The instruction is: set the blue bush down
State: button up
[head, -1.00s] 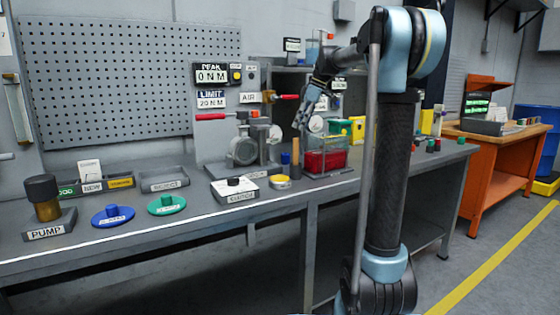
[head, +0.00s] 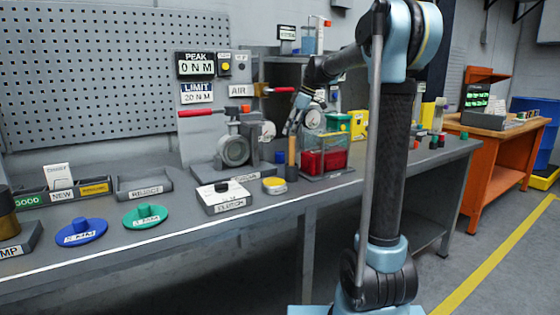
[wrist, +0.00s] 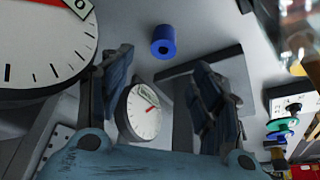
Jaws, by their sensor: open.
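The blue bush (head: 280,157) stands on the grey bench beside an upright wooden handle, behind the yellow-topped tin. In the wrist view the bush (wrist: 163,44) is a short blue cylinder with a dark hole in its end, resting on the grey surface. My gripper (head: 294,124) hangs above and slightly right of the bush in the head view. In the wrist view my gripper (wrist: 163,78) has its two dark fingers spread apart. Nothing is between them, and the bush shows clear beyond the tips, not touching either finger.
A red-filled clear tank (head: 325,160) stands close right of the wooden handle (head: 292,158). The valve rig (head: 235,150) with red handles and dials is at left. The clutch block (head: 224,198) and yellow tin (head: 274,185) sit in front. Bench front between discs and clutch block is free.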

aim_at(280, 152)
jog(key=x, duration=1.1)
jog(key=shift+s+a+r, duration=0.1)
jog(key=shift+s+a, duration=0.05)
jog(key=shift+s, duration=0.05)
jog(key=c, duration=1.3)
jog(key=shift+r, duration=0.1)
